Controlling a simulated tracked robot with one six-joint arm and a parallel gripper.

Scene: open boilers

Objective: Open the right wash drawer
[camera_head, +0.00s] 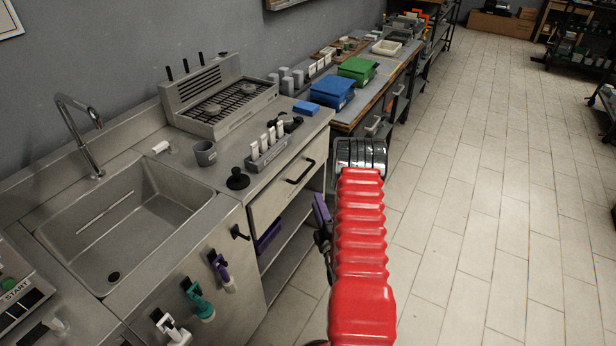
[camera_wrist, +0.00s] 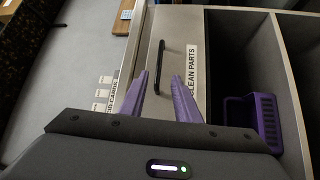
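The wash drawer (camera_head: 272,205) is a pale metal front under the counter right of the sink, with a black bar handle (camera_head: 300,172). It looks shut, flush with the cabinet. In the wrist view the drawer front (camera_wrist: 172,35) carries a "CLEAN PARTS" label, and its black handle (camera_wrist: 160,62) runs along the picture's height. My gripper (camera_wrist: 160,78) is open and empty, its two purple fingers spread either side of the handle's near end in the picture. Whether they reach it in depth I cannot tell. In the head view my gripper (camera_head: 321,208) is partly hidden by my red arm, right of the drawer.
Below the drawer are open shelves with a purple bin (camera_wrist: 264,118). The counter above holds a grey cup (camera_head: 205,153), a rack of white-topped bottles (camera_head: 268,146) and a blue box (camera_head: 306,108). A sink (camera_head: 130,225) lies left. The tiled floor at right is clear.

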